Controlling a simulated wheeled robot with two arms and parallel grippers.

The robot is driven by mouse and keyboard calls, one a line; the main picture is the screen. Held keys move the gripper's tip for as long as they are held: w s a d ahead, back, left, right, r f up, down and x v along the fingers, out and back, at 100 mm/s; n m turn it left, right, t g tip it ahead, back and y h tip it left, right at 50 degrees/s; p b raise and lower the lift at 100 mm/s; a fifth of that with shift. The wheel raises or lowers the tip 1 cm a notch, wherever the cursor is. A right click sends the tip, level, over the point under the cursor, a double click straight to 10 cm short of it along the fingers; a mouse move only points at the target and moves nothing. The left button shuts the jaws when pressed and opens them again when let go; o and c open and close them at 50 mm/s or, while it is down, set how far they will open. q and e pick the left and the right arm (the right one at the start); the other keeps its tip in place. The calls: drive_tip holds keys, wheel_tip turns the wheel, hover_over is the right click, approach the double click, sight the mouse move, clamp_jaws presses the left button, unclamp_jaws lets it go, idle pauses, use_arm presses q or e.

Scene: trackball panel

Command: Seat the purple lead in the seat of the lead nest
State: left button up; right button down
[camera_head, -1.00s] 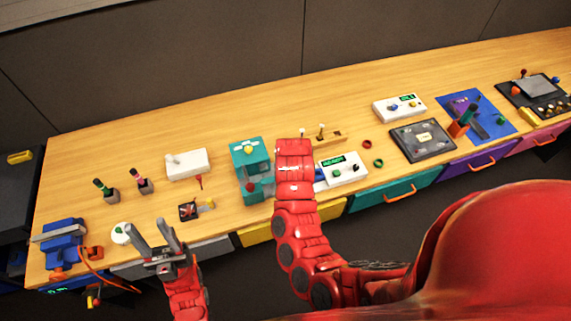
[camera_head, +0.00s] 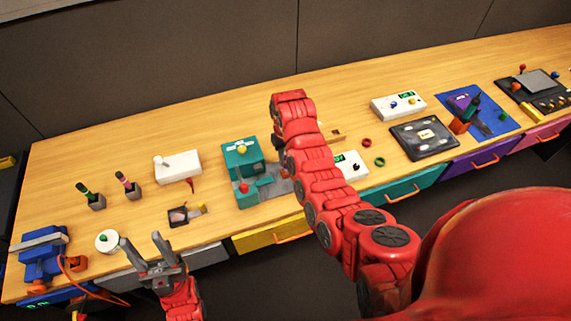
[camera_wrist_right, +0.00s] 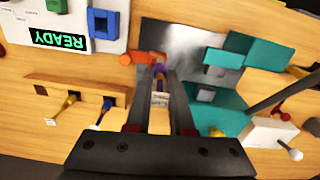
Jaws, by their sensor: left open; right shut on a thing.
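My right gripper (camera_wrist_right: 160,76) is shut on the purple lead (camera_wrist_right: 159,70), which carries a pale tag between the fingers. The lead is above or at a grey metal plate (camera_wrist_right: 190,35) with an orange piece (camera_wrist_right: 138,58) beside it; contact cannot be told. The plate belongs to the teal fixture (camera_head: 240,158), likely the lead nest; its teal blocks (camera_wrist_right: 262,52) also show in the right wrist view. In the head view my right arm hides the right gripper and lead. My left gripper (camera_head: 141,240) is open and empty near the front edge, by a white round item (camera_head: 108,241).
A wooden rack (camera_wrist_right: 75,88) with a yellow and a blue lead stands beside the plate. A white READY box (camera_wrist_right: 75,20) is nearby. A white switch box (camera_head: 177,167) and a small dark tray (camera_head: 181,216) stand left of the teal fixture.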

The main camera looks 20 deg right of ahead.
drive_tip(key=shift+w+d+f+p, duration=0.2)
drive_tip(key=shift+w+f+p, duration=0.45)
drive_tip(key=shift+f+p, duration=0.3)
drive_tip(key=shift+f, duration=0.75)
drive_tip(key=shift+f, duration=0.1)
